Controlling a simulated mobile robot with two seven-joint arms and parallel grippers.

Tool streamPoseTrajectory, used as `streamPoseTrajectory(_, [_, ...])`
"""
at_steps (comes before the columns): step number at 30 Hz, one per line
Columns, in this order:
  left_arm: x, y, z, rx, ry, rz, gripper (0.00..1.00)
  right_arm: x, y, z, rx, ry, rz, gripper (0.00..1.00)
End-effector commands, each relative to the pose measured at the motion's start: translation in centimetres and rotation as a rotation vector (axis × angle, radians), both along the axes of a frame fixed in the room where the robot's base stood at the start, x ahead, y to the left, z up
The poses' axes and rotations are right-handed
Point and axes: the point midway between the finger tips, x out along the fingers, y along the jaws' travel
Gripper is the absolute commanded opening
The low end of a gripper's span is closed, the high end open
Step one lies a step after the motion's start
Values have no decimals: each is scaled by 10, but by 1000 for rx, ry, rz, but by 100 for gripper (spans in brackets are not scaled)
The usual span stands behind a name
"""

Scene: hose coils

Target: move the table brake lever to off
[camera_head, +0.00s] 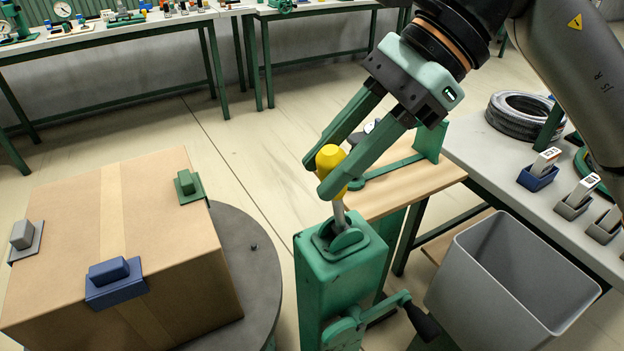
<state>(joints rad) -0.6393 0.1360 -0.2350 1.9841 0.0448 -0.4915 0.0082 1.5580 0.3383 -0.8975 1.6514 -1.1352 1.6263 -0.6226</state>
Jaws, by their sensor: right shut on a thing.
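The brake lever (340,212) is a grey rod rising from the top of a green post (342,275). It stands close to upright, leaning a little to the left at its top. Its yellow knob (329,158) sits between the fingers of my right gripper (322,178). The right gripper is shut on the knob and reaches down from the upper right. The fingers hide part of the knob. No off mark can be made out on the post. My left gripper is not in view.
A cardboard box (62,222) with grey, green and blue blocks on it stands on a round dark table (262,290) at the left. A black-handled crank (421,321) juts from the post. A grey bin (466,296) and a bench (478,160) stand right.

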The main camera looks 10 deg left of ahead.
Motion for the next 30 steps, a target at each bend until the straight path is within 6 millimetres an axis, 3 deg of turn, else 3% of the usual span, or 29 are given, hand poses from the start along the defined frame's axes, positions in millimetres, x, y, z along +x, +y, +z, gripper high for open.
streamPoseTrajectory(10, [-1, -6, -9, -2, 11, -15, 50, 13, -14, 3, 136, 87, -9, 0])
streamPoseTrajectory(27, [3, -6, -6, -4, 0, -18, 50, 15, -17, 4, 163, 108, -10, 0])
streamPoseTrajectory(28, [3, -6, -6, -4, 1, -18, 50, 15, -17, 4, 163, 108, -10, 38])
streamPoseTrajectory(30, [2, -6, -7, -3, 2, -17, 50, 15, -17, 4, 162, 108, -9, 46])
